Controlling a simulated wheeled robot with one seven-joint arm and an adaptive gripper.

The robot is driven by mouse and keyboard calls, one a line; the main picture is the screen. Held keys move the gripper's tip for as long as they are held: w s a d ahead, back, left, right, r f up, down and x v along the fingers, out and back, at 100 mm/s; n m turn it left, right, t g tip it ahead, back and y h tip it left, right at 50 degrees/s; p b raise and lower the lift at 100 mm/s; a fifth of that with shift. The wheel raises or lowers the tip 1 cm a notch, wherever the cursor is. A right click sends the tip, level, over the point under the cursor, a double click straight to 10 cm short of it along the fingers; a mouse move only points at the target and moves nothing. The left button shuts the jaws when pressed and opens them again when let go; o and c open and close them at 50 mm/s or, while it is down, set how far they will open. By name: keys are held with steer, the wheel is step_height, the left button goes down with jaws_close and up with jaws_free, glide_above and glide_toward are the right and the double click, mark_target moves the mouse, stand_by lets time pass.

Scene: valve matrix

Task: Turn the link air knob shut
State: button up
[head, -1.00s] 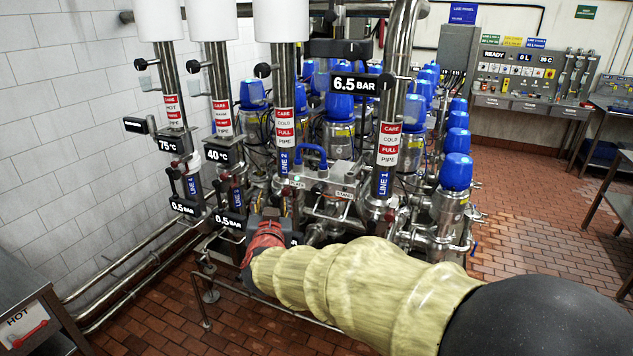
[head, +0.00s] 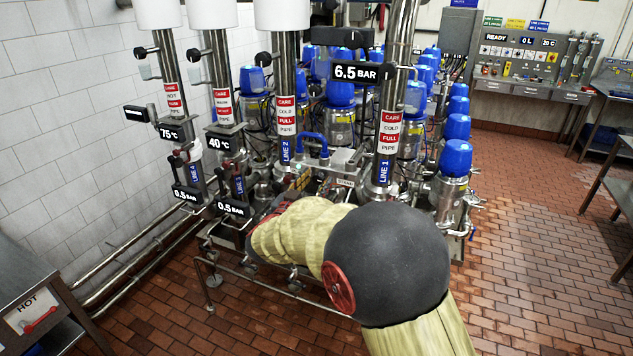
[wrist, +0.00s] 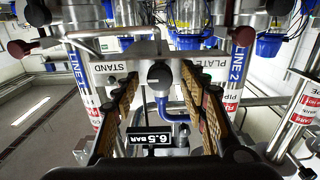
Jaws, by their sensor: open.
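In the wrist view, which is upside down, a round black knob (wrist: 160,75) sits on a silver block between the STAND label (wrist: 118,79) and the PLATE label (wrist: 213,63). No label on it names it as the link air knob. My gripper (wrist: 160,88) is open, its two fingers on either side of the knob's line of sight. I cannot tell whether the fingertips reach past the knob; no contact shows. A blue hose (wrist: 163,112) curves just beyond it and also shows in the head view (head: 312,145). In the head view my arm hides the knob and most of the gripper.
Dark red knobs (wrist: 243,36) (wrist: 20,48) stand at both sides in the wrist view. The LINE 1 pipe (head: 385,150) and LINE 2 pipe (head: 286,115) flank the block. A 6.5 BAR display (head: 357,73) hangs above. Open tiled floor (head: 530,220) lies to the right.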

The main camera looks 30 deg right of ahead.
steer(key=shift+w+d, duration=0.25)
steer(key=shift+d, duration=0.1)
steer(key=shift+c, duration=0.2)
jaws_close()
